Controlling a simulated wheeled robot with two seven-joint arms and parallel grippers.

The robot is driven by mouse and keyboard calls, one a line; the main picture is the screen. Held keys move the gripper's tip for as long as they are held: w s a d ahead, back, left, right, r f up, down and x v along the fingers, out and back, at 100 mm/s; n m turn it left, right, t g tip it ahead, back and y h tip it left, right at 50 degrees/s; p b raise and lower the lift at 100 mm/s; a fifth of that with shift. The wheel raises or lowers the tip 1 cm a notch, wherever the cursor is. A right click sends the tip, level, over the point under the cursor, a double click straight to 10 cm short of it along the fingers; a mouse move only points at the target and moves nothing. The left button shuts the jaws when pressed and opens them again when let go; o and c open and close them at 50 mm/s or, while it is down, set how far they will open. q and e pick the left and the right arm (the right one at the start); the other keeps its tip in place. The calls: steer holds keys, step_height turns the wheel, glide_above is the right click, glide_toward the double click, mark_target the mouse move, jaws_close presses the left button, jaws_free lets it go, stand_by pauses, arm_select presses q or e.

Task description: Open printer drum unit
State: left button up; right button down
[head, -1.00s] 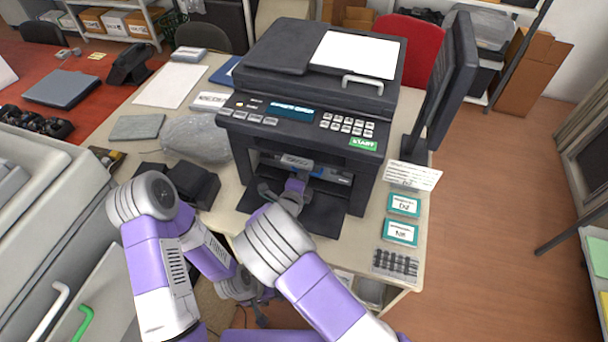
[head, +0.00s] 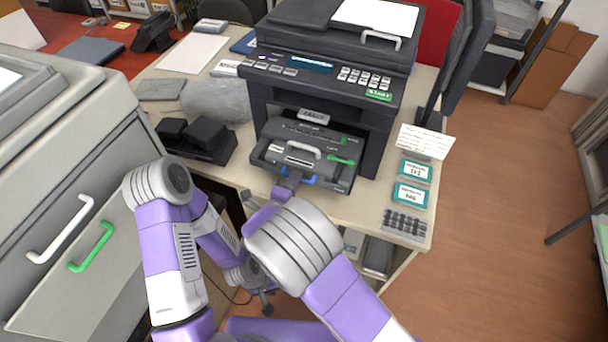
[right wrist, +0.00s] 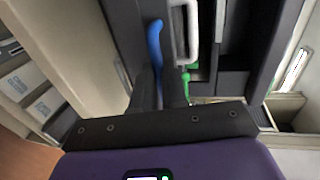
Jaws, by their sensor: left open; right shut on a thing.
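The black printer (head: 377,140) stands on the desk with its front open. A dark grey drum unit (head: 318,136) sticks out of its front, with a white handle (head: 303,147) and a green lever (head: 340,160) on top. My right gripper (head: 287,186) is at its front edge, shut on the blue handle (right wrist: 154,42). In the right wrist view its two dark fingers (right wrist: 160,78) close around the lower end of that handle. My left gripper (head: 262,292) is low, below the desk edge, open and away from the printer.
A grey cabinet (head: 110,165) with white and green handles stands at the left. Teal-labelled boxes (head: 411,195) and a sign (head: 425,142) lie right of the printer. A black device (head: 200,138) and a wrapped bag (head: 215,100) are to its left.

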steer(key=f+b+v, duration=0.1)
steer(key=v, duration=0.6)
steer(key=shift+s+f, duration=0.25)
steer(key=shift+s, duration=0.2)
steer(key=shift+a, duration=0.15)
steer(key=c, duration=1.2)
jaws_free()
